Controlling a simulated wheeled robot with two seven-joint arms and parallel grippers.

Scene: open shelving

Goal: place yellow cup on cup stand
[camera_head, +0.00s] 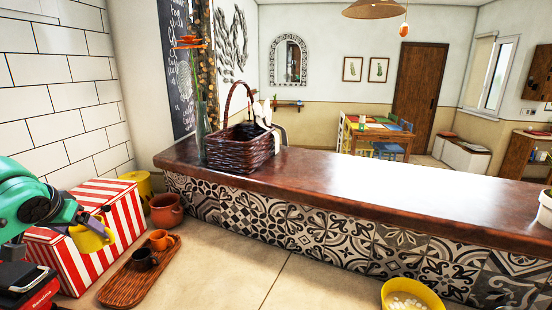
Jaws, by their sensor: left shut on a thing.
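A yellow cup (91,240) is held by my left gripper (84,220) at the left of the head view, in front of a red and white striped box. The gripper is shut on the cup, and its fingers hide part of it. A brown wooden tray (122,292), which looks like the cup stand, lies on the counter to the right of and below the held cup. An orange cup (159,240) and a dark cup (144,259) stand on it. The cup is apart from the tray. My right gripper is not in view.
The striped box (108,212) stands close behind my left gripper. A terracotta pot (166,211) and a yellow canister (138,182) stand beyond the tray. A yellow bowl (386,293) with white contents sits at lower right. The middle of the counter (240,275) is clear.

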